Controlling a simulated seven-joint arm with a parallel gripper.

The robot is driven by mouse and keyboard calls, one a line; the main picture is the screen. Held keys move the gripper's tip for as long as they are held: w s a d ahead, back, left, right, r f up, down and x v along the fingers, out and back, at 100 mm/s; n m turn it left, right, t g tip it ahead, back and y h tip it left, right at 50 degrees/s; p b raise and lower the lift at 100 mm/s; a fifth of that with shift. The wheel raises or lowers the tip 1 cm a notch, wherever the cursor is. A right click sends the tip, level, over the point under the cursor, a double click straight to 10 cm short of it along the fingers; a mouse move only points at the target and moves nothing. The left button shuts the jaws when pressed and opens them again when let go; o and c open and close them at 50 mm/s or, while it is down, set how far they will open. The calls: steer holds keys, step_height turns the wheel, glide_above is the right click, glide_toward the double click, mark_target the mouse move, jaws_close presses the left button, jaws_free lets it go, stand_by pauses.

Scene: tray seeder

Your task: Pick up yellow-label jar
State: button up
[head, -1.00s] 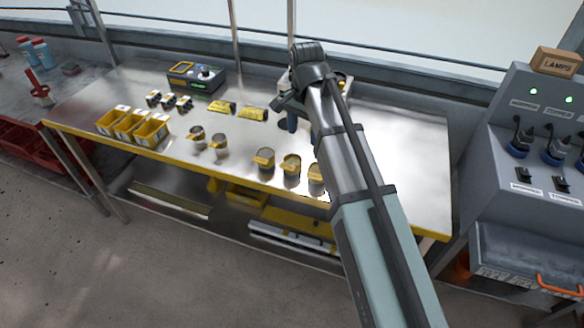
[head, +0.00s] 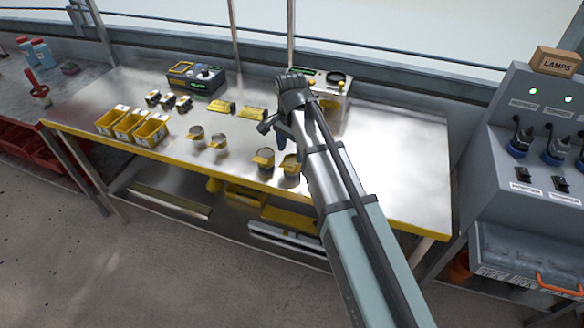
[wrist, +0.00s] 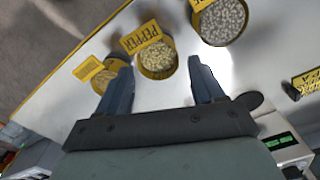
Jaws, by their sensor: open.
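Several round jars with yellow labels stand on the steel bench. In the head view I see one jar (head: 264,158) and another (head: 290,163) near the front edge, the second partly behind my arm. The wrist view shows three seed-filled jars: one labelled PEPPER (wrist: 158,60) ahead between my fingers, one at the left (wrist: 101,76) partly behind a finger, and one at the upper right (wrist: 220,20). I cannot tell which one the task means. My gripper (head: 275,132) is open and empty, behind and above the front jars; its blue fingers show in the wrist view (wrist: 160,68).
Two more jars (head: 207,138) stand to the left. Yellow bins (head: 132,125), yellow packets (head: 238,110) and a control box (head: 196,77) are farther left and back. A device (head: 335,88) stands behind my arm. The bench's right side (head: 405,150) is clear.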

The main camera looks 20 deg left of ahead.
mark_target(292, 161)
steer(key=shift+d+f, duration=0.15)
steer(key=shift+f, duration=2.45)
steer(key=shift+c, duration=0.4)
steer(key=c, duration=0.8)
